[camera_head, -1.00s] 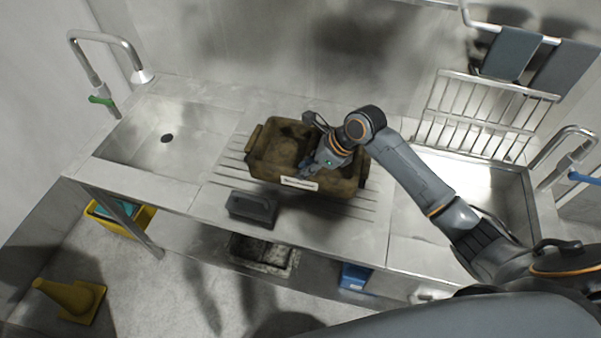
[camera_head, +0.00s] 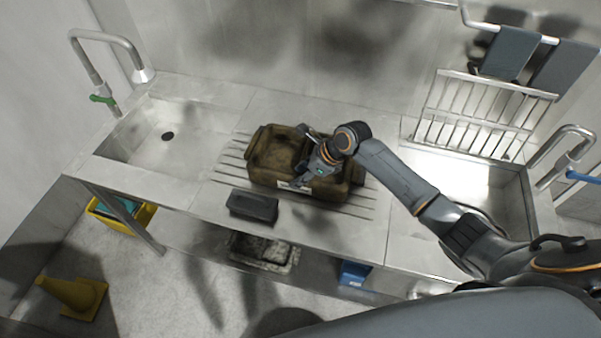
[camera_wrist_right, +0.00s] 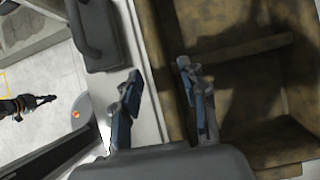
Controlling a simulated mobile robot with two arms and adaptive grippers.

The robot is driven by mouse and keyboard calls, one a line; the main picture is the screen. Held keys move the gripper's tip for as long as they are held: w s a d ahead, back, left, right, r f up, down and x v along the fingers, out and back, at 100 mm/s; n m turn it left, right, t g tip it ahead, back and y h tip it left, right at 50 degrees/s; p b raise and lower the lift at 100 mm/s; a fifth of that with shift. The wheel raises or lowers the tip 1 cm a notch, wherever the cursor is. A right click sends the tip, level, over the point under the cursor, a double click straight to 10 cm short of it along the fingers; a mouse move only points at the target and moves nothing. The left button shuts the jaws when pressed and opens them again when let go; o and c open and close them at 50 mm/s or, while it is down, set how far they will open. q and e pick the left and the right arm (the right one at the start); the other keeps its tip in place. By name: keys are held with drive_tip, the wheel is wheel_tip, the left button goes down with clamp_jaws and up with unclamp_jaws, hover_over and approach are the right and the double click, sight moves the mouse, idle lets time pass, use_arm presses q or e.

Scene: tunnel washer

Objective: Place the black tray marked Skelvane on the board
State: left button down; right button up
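A brown, grimy tray (camera_head: 275,150) with a divider and side handles sits on the ridged draining board (camera_head: 225,180) between the two sinks. A pale label is on its near wall, partly covered by my right gripper and too small to read. My right gripper (camera_head: 310,175) is over the near wall. In the right wrist view my right gripper (camera_wrist_right: 162,105) is open, one finger inside the tray (camera_wrist_right: 235,50) and one outside, with the wall between them. A small dark pronged shape at the left of that view looks like my left gripper; its fingers are unclear.
A dark block with a handle (camera_head: 253,206) lies in front of the tray. The left sink (camera_head: 165,150) is empty. A wire rack (camera_head: 480,115) stands behind the right sink. Below are a speckled tray (camera_head: 264,252), a yellow crate (camera_head: 140,220) and a yellow cone (camera_head: 75,293).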

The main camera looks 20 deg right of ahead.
drive_tip(key=v, duration=1.2)
drive_tip(key=shift+b, duration=0.35)
drive_tip(key=shift+a, duration=0.1)
